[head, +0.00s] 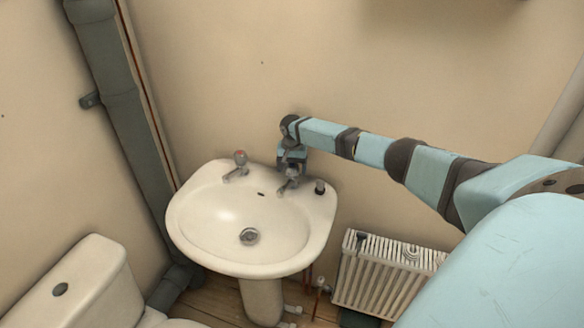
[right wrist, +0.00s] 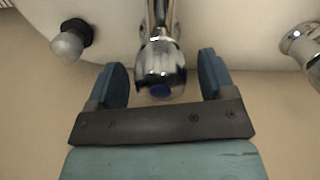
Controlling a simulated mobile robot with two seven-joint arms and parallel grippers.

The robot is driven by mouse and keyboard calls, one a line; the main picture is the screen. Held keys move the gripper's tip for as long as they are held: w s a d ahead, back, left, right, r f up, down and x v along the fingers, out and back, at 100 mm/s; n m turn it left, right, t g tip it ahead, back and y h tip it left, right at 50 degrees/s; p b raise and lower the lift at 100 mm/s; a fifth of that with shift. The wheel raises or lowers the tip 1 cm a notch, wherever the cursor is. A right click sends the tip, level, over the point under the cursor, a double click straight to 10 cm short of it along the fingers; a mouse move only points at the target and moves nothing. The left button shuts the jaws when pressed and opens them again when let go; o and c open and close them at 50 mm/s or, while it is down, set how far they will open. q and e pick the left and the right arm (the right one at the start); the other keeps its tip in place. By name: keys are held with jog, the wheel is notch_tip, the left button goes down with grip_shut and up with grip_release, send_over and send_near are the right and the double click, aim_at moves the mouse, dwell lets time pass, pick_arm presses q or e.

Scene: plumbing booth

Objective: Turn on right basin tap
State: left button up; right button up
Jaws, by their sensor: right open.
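The right basin tap (head: 289,183) stands on the back right of the white basin (head: 205,215). In the right wrist view the chrome tap (right wrist: 161,65) has a blue mark on its knob. My right gripper (head: 291,166) is over this tap in the head view and partly covers it. In the right wrist view the open fingers of my right gripper (right wrist: 161,72) lie on either side of the knob, with a visible gap at each side. The left tap (head: 238,164), with a red mark, stands farther left on the basin. My left gripper is not in view.
A dark plug-like piece with a pale knob (right wrist: 70,42) sits on the basin rim beside the right tap. A radiator (head: 385,270) is at the lower right, a toilet cistern (head: 75,285) at the lower left. The wall is close behind the basin.

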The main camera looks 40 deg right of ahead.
jog(key=c, duration=0.9)
